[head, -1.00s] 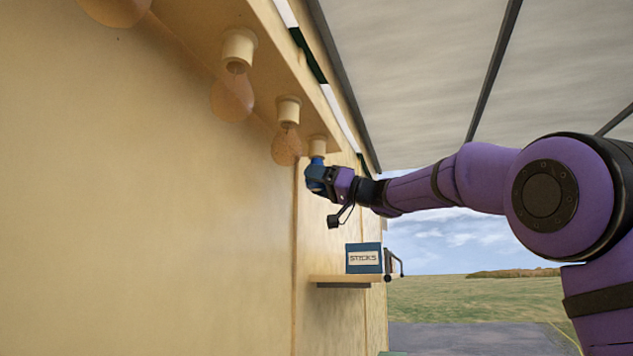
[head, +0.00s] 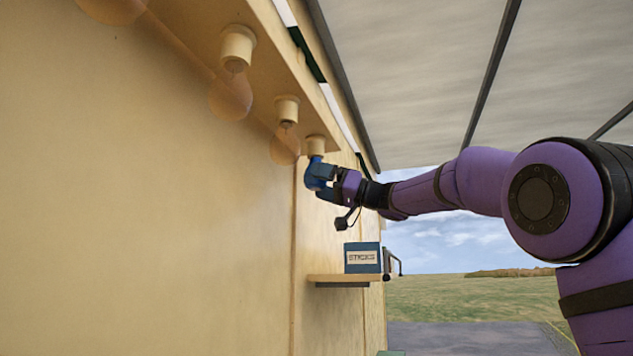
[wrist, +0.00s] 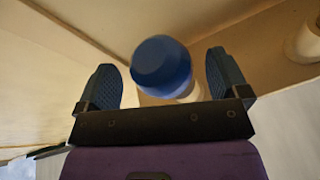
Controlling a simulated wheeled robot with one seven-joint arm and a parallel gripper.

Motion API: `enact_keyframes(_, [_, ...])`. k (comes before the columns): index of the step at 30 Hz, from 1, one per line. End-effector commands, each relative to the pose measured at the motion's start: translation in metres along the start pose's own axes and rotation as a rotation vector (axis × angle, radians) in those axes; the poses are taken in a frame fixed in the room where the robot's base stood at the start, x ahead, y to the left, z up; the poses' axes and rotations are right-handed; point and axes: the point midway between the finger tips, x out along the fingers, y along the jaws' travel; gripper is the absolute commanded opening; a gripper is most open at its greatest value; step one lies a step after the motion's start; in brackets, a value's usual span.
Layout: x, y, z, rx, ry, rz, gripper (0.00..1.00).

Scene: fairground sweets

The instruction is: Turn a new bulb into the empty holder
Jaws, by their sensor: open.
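A blue bulb (head: 314,165) hangs at the mouth of the farthest cream holder (head: 315,144) under the beam. Its top meets the holder; how deep it sits I cannot tell. My gripper (head: 322,184) is around the bulb from the right and below, with its jaws apart. In the wrist view the blue bulb (wrist: 162,66) lies between the two spread fingers of my gripper (wrist: 167,82), with a gap on each side. Part of the cream holder (wrist: 192,92) shows behind the bulb.
Nearer holders (head: 286,110) along the beam carry amber bulbs (head: 285,146). A blue box (head: 362,258) with a label stands on a small wall shelf (head: 330,279) below my gripper. The wooden wall (head: 150,200) is close on the left; open air lies to the right.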

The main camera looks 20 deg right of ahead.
Motion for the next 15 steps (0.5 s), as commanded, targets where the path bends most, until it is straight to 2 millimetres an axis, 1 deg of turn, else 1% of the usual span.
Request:
enact_keyframes(3, [-0.023, 0.000, -0.001, -0.002, 0.001, 0.005, 0.93])
enact_keyframes(9, [-0.060, 0.000, -0.001, -0.002, 0.001, 0.004, 0.93])
enact_keyframes(12, [-0.075, 0.001, 0.000, -0.001, 0.001, 0.003, 0.93])
enact_keyframes(15, [-0.085, 0.000, -0.001, -0.001, 0.001, 0.002, 0.93])
